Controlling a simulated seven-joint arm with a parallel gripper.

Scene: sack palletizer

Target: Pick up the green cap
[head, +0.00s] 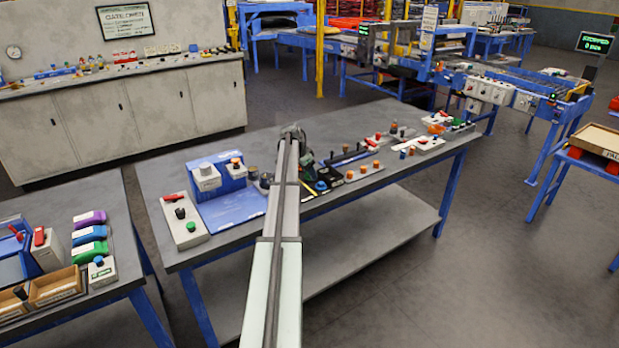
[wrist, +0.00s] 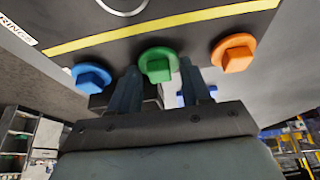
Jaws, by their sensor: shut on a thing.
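The green cap (wrist: 157,62) shows in the wrist view as a round flange with a square knob, on a dark panel with a yellow stripe. My gripper (wrist: 160,76) has one finger on each side of the knob and is shut on it. The cap still appears to be at the panel face; whether it is seated there I cannot tell. A blue cap (wrist: 90,76) is left of it and an orange cap (wrist: 233,53) right of it. In the head view my arm reaches over the middle bench and hides the green cap.
The middle bench (head: 232,148) carries a blue stand (head: 228,177), a grey box with red and green controls (head: 184,222) and several small control blocks to the right. A side table (head: 125,245) with coloured blocks stands at the left. The bench's front right top is clear.

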